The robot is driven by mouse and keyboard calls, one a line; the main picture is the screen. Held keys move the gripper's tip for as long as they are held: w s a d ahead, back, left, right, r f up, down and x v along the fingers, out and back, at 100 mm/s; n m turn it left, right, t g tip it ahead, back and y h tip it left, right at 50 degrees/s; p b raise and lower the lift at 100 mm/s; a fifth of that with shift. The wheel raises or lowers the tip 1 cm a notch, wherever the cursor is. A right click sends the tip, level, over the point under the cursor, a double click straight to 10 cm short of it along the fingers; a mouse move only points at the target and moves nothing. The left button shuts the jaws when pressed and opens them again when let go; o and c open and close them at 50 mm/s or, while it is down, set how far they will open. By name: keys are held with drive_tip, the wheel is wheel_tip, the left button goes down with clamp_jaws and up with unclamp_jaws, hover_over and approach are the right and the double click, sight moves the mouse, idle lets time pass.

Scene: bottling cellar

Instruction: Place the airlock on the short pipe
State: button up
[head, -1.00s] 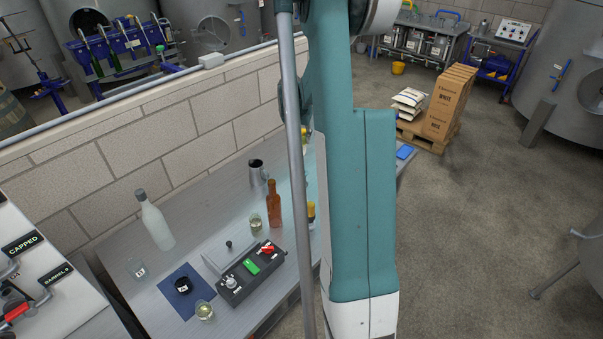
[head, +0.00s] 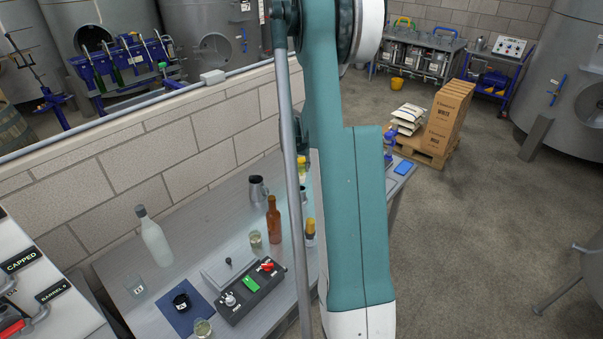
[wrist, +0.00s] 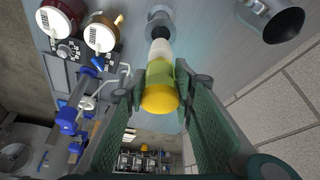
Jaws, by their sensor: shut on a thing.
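In the wrist view my gripper (wrist: 162,86) is closed around the airlock (wrist: 159,99), which has a yellow cap, a clear yellow-green body and a whitish far end. The airlock points away from the camera. A grey round piece (wrist: 160,24), which looks like the short pipe, lies in line just beyond its whitish end. I cannot tell whether they touch. In the head view a bit of yellow (head: 302,167) shows between the pole and my arm, probably the airlock.
A metal mug (head: 258,189), a brown bottle (head: 273,220), a yellow-topped bottle (head: 310,232), a pale bottle (head: 153,240) and a control box (head: 250,290) stand on the bench.

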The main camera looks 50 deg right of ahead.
sight(301, 172)
drive_tip(key=shift+f, duration=0.1)
drive_tip(key=shift+f, duration=1.75)
drive_tip(key=shift+f, duration=0.2)
drive_tip(key=o, duration=0.9)
drive_tip(key=shift+r, duration=0.2)
drive_tip(key=v, duration=1.2)
drive_tip(key=shift+s, duration=0.1)
drive_tip(key=shift+a, duration=0.15)
